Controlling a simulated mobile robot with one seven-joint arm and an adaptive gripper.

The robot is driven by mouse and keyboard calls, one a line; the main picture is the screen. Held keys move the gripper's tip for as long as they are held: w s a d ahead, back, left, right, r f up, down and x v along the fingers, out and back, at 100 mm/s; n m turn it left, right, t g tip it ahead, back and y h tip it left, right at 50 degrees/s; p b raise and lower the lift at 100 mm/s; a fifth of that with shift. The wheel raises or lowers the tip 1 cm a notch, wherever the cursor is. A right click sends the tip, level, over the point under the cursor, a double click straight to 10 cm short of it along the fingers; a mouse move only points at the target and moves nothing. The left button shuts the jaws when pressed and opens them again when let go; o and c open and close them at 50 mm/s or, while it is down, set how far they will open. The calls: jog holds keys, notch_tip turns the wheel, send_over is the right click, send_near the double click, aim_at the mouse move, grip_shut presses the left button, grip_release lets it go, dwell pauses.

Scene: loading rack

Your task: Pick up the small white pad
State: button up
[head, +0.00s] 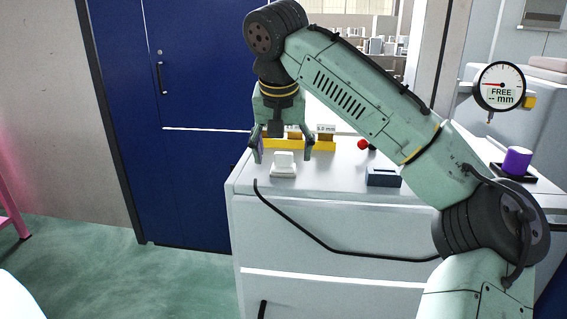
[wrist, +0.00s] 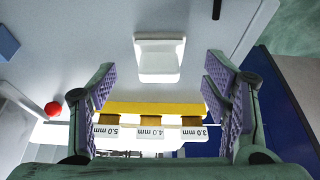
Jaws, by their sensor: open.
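The small white pad (head: 283,169) lies on the light grey top of the cabinet, near its left end, in the head view. It looks like a pale block with a raised part. In the wrist view the white pad (wrist: 159,58) lies beyond the fingertips, roughly midway between them. My gripper (head: 281,150) is open and empty, pointing down above the cabinet top just behind the pad. Its purple ridged finger pads show at both sides in the wrist view (wrist: 161,78). The fingers do not touch the pad.
A yellow holder (wrist: 152,109) with labelled gauge blocks stands behind the pad. A red ball (head: 362,144), a dark blue-grey block (head: 383,177) and a purple cylinder (head: 517,161) are to the right. A dial (head: 499,86) reads "FREE". A black cable (head: 300,232) hangs along the cabinet front.

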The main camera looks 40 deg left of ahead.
jog(key=shift+x, duration=1.35)
jog(key=shift+d, duration=0.1)
jog(key=shift+c, duration=0.5)
jog(key=c, duration=1.1)
jog(key=shift+r, duration=0.15)
jog(key=shift+r, duration=0.45)
notch_tip(320, 180, up, 2)
jog(key=shift+r+b, duration=0.1)
jog(key=shift+b, duration=0.3)
jog(key=s+d+b, duration=0.1)
jog(key=s+d, duration=0.1)
jog(key=s, duration=0.3)
jog(key=s+d+r+b, duration=0.1)
jog(key=s+d, duration=0.1)
jog(key=s, duration=0.2)
jog(key=s+d+b, duration=0.2)
jog(key=s, duration=0.3)
jog(key=shift+s+d+r, duration=0.1)
jog(key=shift+s+r, duration=0.25)
